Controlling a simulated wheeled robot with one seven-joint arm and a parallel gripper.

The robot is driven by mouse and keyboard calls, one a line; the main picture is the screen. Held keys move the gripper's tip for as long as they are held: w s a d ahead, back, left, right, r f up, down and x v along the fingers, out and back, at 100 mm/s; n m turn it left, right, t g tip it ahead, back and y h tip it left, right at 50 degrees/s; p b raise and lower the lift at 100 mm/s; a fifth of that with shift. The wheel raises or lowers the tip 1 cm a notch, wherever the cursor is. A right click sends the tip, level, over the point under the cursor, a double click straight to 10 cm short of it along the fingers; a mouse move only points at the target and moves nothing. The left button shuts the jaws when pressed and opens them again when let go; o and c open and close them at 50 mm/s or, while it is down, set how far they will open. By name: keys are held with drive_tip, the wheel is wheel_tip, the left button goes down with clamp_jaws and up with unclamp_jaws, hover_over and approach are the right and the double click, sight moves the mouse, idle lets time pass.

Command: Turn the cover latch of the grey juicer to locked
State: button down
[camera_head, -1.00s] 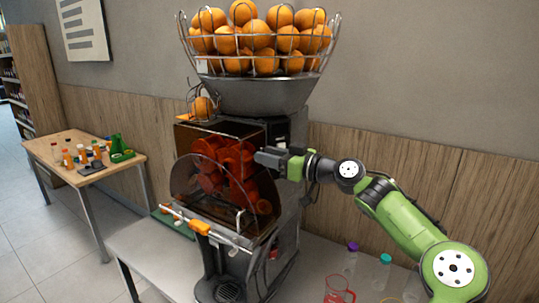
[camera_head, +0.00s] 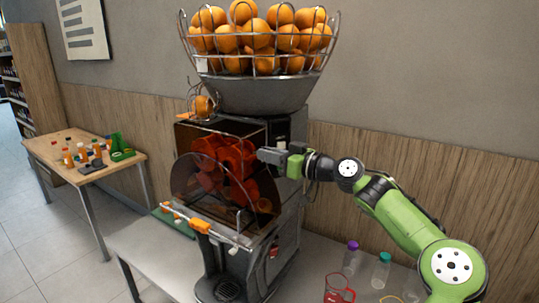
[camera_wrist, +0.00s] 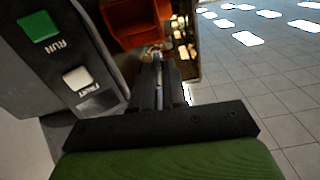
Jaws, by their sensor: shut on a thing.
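The grey juicer (camera_head: 288,212) stands on a table, with a smoky see-through cover (camera_head: 183,183) over its red-orange pressing parts (camera_head: 228,165). My gripper (camera_head: 266,155) is at the right edge of the cover, level with the pressing parts. In the wrist view my gripper (camera_wrist: 160,85) is shut around a thin shiny metal piece (camera_wrist: 158,70), which looks like the cover latch. The fingers hide most of it, so I cannot tell its turned position.
A wire basket of oranges (camera_head: 258,45) sits on top of the juicer. A green RUN button (camera_wrist: 38,27) and a white button (camera_wrist: 77,77) lie close left of my fingers. A red jug (camera_head: 339,290) and clear bottles (camera_head: 381,270) stand at lower right.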

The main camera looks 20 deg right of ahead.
drive_tip(key=shift+w+d+f+m+p, duration=0.1)
drive_tip(key=shift+m+p, duration=2.8)
drive_tip(key=shift+m, duration=1.4)
drive_tip(key=shift+d+f+m+p, duration=0.1)
drive_tip(key=shift+m+p, duration=2.75)
drive_tip(key=shift+m, duration=1.45)
drive_tip(key=c, duration=1.2)
unclamp_jaws()
drive_tip(key=shift+o, duration=0.2)
